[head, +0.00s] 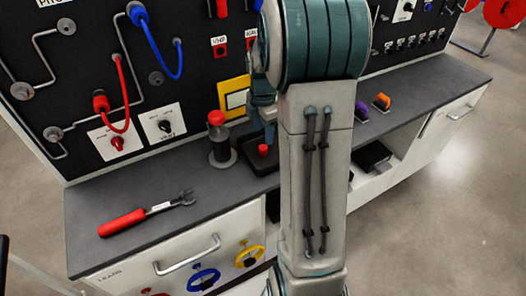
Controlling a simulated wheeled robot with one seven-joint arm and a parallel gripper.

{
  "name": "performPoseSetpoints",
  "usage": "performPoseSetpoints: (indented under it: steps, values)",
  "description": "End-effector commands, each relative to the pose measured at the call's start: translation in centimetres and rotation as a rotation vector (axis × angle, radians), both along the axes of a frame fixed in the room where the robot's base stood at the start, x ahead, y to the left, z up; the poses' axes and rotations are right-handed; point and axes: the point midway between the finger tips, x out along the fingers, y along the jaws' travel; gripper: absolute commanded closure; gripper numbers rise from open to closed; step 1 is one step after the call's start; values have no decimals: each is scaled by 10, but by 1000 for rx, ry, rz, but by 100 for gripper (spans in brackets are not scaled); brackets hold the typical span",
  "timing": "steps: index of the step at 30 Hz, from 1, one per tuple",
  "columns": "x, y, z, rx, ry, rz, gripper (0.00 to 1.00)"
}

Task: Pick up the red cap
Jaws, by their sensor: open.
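A small red cap (263,149) sits in a shallow black tray (245,157) on the grey worktop, just left of my arm. Another red top (216,118) is on a dark upright cylinder (219,143) with a round base, left of the tray. I cannot tell for sure which of the two red pieces the task names. My gripper (269,134) is partly hidden behind my arm; it points down above the tray, close to the small red cap. It is open and holds nothing that I can see.
A red-handled wrench (147,213) lies at the left on the worktop (95,209). The black panel (75,95) with pipes and red and blue hoses rises behind. Purple (361,112) and orange (381,102) pieces stand right of my arm. Handwheels are on the cabinet front.

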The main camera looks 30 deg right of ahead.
Motion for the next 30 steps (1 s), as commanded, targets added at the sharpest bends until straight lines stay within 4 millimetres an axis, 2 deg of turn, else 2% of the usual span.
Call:
performPoseSetpoints:
  steps: [3,8,17,26,27,30]
  values:
    - [0,0,-16,0,0,0,50]
    - [0,0,-26,0,1,-1,50]
    - [1,0,-67,1,1,-2,50]
    - [2,-1,-73,-1,-2,-2,50]
    - [2,-1,-73,-1,-2,-2,55]
    - [2,-1,-73,-1,-2,-1,83]
